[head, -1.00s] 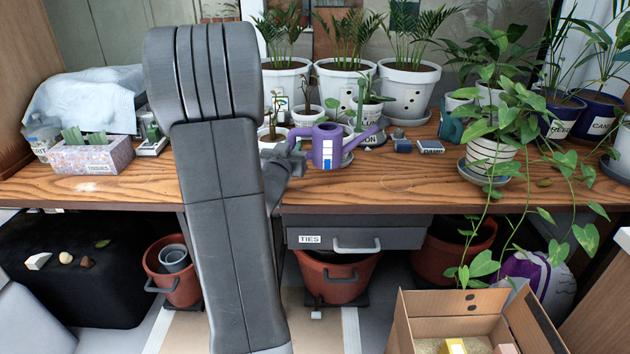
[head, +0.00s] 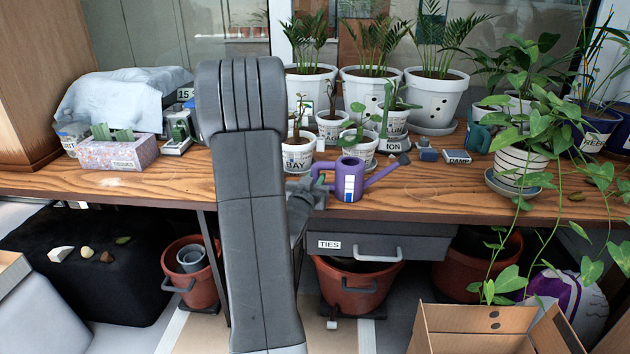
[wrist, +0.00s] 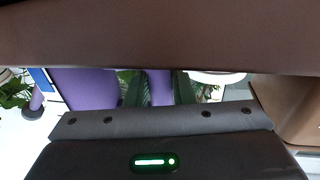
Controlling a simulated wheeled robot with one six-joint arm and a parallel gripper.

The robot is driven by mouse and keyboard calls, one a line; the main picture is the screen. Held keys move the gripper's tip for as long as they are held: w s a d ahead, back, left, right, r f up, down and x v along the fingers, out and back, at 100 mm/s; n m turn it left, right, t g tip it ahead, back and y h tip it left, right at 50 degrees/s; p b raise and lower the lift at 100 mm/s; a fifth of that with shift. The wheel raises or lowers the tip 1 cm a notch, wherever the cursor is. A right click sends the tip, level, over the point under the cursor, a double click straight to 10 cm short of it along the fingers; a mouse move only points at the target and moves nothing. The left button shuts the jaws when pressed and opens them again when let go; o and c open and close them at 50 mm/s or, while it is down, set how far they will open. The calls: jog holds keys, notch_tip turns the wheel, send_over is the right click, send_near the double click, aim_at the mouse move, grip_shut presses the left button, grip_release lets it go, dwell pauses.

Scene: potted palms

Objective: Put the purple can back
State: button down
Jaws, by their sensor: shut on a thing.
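The purple can (head: 350,182) is a small watering can with a white and blue label. In the head view it shows upright near the front of the wooden table (head: 430,190), its spout pointing right. My gripper (head: 318,190) is shut on its handle side, at the left; the arm hides part of the grip. I cannot tell whether the can's base touches the table. In the wrist view, purple parts of the can (wrist: 85,88) show beyond the dark gripper edge.
Small potted plants, including a pot marked ION (head: 393,142), stand close behind the can. Large white palm pots (head: 433,95) line the back. A dark box marked DAMP (head: 457,157) and a trailing plant's pot (head: 520,165) stand right. A TIES drawer (head: 375,246) hangs below.

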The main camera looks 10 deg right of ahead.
jog(key=c, duration=1.3)
grip_release()
jog(key=shift+o, duration=0.2)
jog(key=shift+r+p, duration=0.2)
jog(key=shift+p, duration=0.1)
jog(key=v, duration=1.2)
jog(key=shift+f, duration=0.1)
